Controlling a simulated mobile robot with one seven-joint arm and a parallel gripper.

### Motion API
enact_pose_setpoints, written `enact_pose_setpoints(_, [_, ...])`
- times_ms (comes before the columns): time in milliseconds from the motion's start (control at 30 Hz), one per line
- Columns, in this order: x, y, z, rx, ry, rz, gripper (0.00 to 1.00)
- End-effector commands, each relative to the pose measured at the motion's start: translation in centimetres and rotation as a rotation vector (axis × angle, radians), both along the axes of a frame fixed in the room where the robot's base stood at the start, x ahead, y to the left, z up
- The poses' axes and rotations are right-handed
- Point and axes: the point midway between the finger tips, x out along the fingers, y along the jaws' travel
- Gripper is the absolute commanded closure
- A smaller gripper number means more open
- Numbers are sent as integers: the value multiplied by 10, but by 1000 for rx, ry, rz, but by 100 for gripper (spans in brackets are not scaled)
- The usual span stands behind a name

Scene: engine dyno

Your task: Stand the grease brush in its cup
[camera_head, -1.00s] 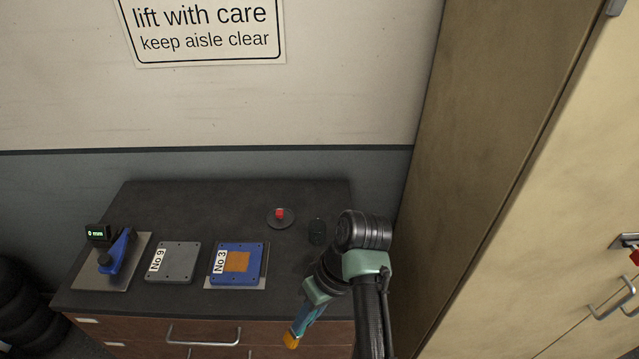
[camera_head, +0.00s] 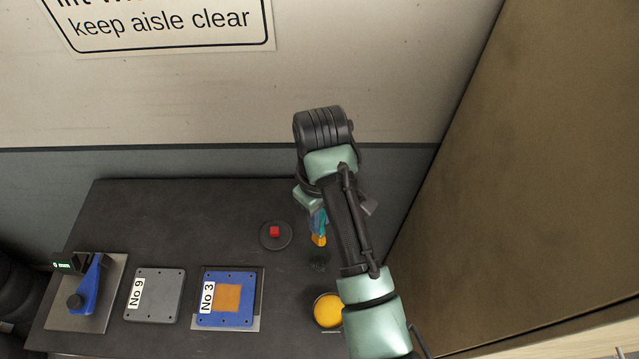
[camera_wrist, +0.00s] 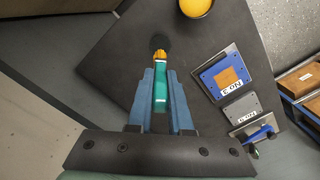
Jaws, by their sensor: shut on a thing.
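My gripper (camera_head: 316,218) is shut on the grease brush, which has a teal handle (camera_wrist: 160,95) and a yellow end (camera_wrist: 160,56). In the head view the brush's yellow end (camera_head: 319,240) points down over the bench. The cup is a small dark round thing (camera_wrist: 159,40) just beyond the yellow end in the wrist view. In the head view the cup (camera_head: 318,263) is faint against the dark top, just below the brush end. The brush looks apart from the cup and above it; the exact gap cannot be told.
A round pot of yellow grease (camera_head: 328,310) stands near the bench's front, partly behind my arm. A red knob on a dark disc (camera_head: 275,232) is left of the brush. Plates No 3 (camera_head: 240,318) and No 9 (camera_head: 158,296) and a blue gauge (camera_head: 88,285) lie further left. A tall cabinet (camera_head: 480,190) stands right.

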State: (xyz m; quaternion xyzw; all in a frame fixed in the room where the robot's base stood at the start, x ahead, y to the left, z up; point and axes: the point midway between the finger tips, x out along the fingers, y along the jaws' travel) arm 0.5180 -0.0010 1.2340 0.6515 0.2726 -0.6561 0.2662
Motion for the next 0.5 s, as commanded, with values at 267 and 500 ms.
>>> enact_pose_setpoints(267, [0,0,-6,-6,-3,0,100])
enact_pose_setpoints(500, [0,0,-22,-5,-2,1,100])
